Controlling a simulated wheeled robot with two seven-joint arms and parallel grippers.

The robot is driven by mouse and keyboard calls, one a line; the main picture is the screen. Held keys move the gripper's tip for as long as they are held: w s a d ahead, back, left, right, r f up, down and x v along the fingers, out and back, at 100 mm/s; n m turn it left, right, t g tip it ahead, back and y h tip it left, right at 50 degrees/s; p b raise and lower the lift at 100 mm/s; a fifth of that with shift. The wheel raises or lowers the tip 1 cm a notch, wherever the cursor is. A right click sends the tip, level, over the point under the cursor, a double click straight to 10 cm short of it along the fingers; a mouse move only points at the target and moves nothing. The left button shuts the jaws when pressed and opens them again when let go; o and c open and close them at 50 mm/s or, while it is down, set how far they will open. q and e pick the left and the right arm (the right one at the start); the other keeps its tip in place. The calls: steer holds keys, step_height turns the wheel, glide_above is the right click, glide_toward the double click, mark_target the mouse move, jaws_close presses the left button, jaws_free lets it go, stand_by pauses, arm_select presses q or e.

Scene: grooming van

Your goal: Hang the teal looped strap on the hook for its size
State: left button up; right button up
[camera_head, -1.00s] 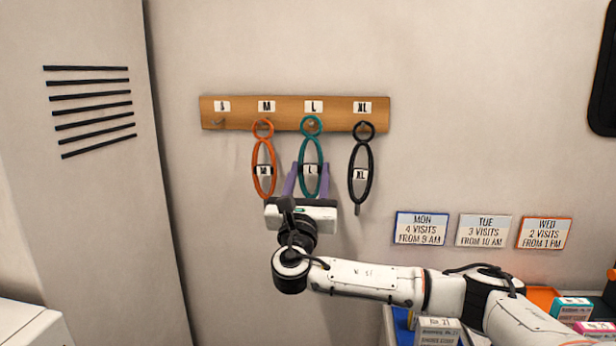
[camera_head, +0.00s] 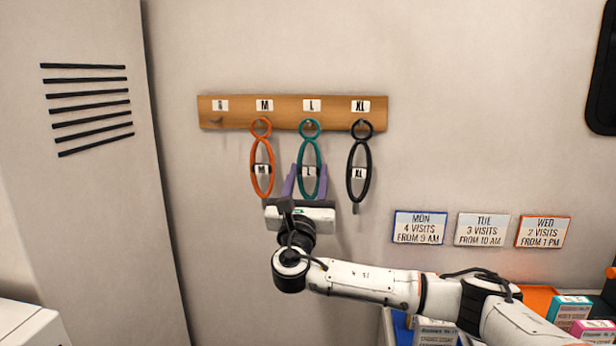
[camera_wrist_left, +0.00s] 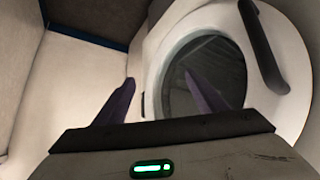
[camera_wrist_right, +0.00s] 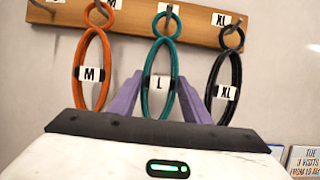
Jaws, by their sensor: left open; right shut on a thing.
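The teal looped strap (camera_head: 319,154) has a small ring on top and a long lower loop with an L tag (camera_wrist_right: 157,84). Its ring is at the hook under the L label (camera_head: 312,105) and appears to hang around it in the right wrist view. My right gripper (camera_head: 307,168) is shut on the lower loop, one purple finger on each side of it. My left gripper (camera_wrist_left: 160,84) is open and empty, seen only in its own wrist view, above a round dark opening.
An orange M strap (camera_head: 271,172) hangs to the left and a black XL strap (camera_head: 349,172) to the right, both close to my right fingers. The S hook (camera_head: 216,122) is bare. Visit cards (camera_head: 420,227) are on the wall at right, above several boxes.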

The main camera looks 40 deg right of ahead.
steer(key=o, duration=1.2)
steer(key=b+v, duration=0.2)
steer(key=v, duration=0.8)
steer(key=shift+s+a+f, duration=0.15)
